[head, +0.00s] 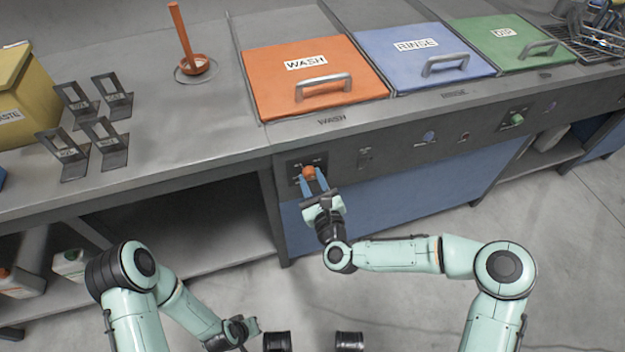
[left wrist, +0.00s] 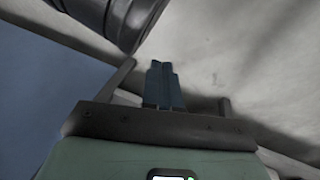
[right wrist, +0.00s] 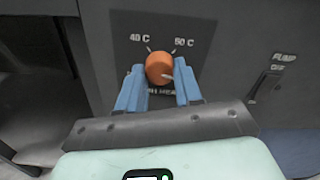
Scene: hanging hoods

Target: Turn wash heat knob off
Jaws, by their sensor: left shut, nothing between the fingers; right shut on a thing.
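The wash heat knob (head: 308,173) is a round orange knob on the dark front panel under the orange WASH lid (head: 300,75). In the right wrist view the knob (right wrist: 160,68) sits below the marks "40 C" and "60 C"; a pale mark on its face points to the lower right. The label under it is partly hidden. My right gripper (head: 314,182) is at the panel, its blue fingers (right wrist: 160,85) on either side of the knob, shut on it. My left gripper (head: 250,328) is low over the floor, away from the panel; its blue fingers (left wrist: 162,82) are together and empty.
A pump switch (right wrist: 264,85) is right of the knob. Blue RINSE (head: 415,55) and green DIP (head: 505,42) lids lie further right. Open shelving is below left.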

